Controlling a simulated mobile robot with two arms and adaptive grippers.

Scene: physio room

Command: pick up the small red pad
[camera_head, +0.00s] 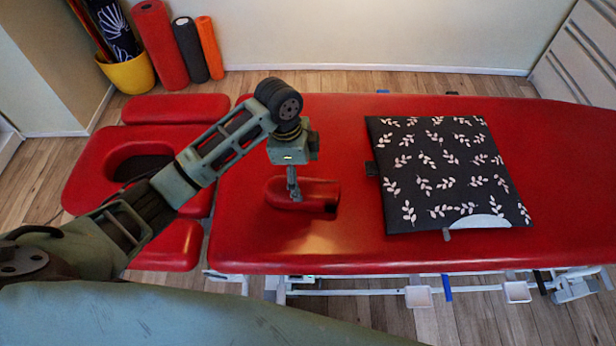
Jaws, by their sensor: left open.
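The small red pad (318,196) lies on the red treatment table (350,250), left of the patterned dark cushion. It has a dark patch at its right end. My left arm reaches in from the left, and my left gripper (295,196) points down at the left part of the pad. The gripper is open. Its fingertips are at or just over the pad; I cannot tell whether they touch it. My right gripper is not in view.
A dark cushion with white leaf patterns (445,175) lies right of the pad. The table's headrest with a face hole (90,180) is at the left. Rolled mats (160,50) and a yellow pot (130,75) stand by the back wall. The table's right end is clear.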

